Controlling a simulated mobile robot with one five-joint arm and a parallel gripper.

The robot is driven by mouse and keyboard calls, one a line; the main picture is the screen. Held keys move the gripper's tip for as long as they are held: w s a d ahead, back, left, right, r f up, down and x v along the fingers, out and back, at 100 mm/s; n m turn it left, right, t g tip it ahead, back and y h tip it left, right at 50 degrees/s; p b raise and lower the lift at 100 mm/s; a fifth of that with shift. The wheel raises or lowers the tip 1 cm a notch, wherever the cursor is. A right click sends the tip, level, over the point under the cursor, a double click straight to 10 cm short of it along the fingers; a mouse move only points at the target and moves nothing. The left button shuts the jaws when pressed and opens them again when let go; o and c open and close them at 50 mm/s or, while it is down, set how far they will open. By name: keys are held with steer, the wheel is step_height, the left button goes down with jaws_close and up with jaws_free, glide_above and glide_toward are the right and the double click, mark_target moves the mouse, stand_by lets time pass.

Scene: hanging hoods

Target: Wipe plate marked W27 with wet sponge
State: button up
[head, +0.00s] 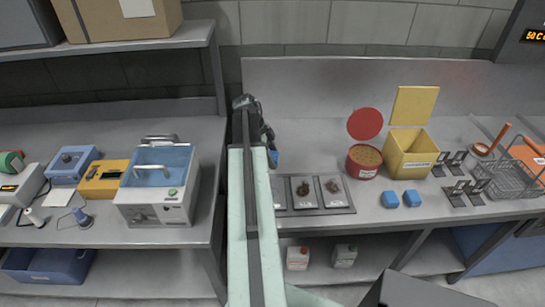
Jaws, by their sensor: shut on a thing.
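My gripper (268,140) is over the back bench, at the far end of my pale green arm. Whether the sponge is wet cannot be told. Below and to the right of it is a grey tray (318,211) with light plates in a row. The middle plate (305,199) and the right plate (335,198) each bear a dark brown patch. The left plate (280,199) is partly hidden by my arm. No W27 mark is readable.
Two blue blocks (401,199) lie right of the tray. Behind them stand an open red tub (364,163) and an open yellow bin (408,157). Black stands and a wire basket (508,178) are further right. A water bath (159,185) stands on the left bench.

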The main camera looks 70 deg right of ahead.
steer(key=shift+f, duration=0.1)
step_height(320, 180, up, 3)
steer(key=p, duration=0.3)
stand_by(0.3)
